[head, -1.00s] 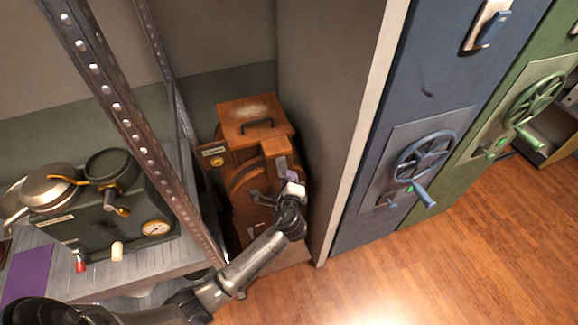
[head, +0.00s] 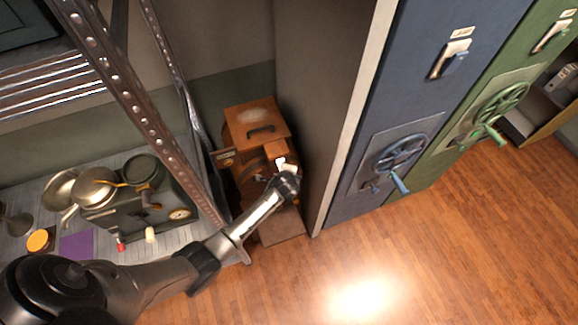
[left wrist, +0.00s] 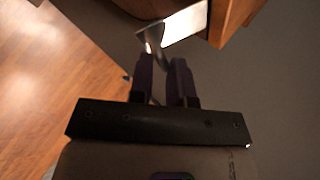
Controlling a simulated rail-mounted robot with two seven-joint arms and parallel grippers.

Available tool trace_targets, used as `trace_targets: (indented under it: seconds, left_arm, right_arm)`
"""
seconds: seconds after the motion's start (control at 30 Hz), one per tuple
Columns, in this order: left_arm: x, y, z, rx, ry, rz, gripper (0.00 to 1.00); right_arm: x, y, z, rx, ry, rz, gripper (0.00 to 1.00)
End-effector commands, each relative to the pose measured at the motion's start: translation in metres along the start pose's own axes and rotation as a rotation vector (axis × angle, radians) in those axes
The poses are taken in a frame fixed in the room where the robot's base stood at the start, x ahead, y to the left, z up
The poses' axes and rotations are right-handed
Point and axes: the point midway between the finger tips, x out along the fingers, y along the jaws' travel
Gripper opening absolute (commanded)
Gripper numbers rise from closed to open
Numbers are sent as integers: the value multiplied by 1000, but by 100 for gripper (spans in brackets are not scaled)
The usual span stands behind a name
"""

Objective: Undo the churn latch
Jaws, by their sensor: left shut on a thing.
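The churn (head: 242,112) is a reddish-brown wooden box with a dark handle on its lid, standing in the gap between the metal rack and the grey partition. Its wood also shows at the top of the left wrist view (left wrist: 229,20). A shiny metal latch piece (left wrist: 184,26) sticks out beside this wood. My left gripper (left wrist: 160,62) is shut on the latch piece, its dark fingers at the metal's near end. In the head view, my left gripper (head: 285,168) is at the churn's right front side and hides the latch there. My right gripper is not in view.
A perforated metal rack post (head: 150,125) rises left of the churn. A counter carries a green machine with pans (head: 125,212) and a gauge. The grey partition (head: 315,110) stands close on the right, then blue and green doors with handwheels (head: 400,152). The wooden floor in front is clear.

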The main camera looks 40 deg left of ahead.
Motion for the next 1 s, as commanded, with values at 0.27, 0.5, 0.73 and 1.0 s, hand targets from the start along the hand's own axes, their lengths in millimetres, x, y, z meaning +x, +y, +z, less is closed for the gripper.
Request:
trace_targets:
  seconds: [0.27, 0.5, 0.73, 1.0]
  left_arm:
    - [-8, -12, 8, -42, 52, 124, 0]
    - [-8, -13, 9, -66, 85, 187, 0]
    - [-7, -13, 9, -73, 98, 210, 0]
    - [-7, -13, 9, -74, 99, 211, 0]
  right_arm:
    - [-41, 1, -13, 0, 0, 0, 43]
    - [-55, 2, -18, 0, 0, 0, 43]
    - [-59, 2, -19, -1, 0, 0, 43]
    - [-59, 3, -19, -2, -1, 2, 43]
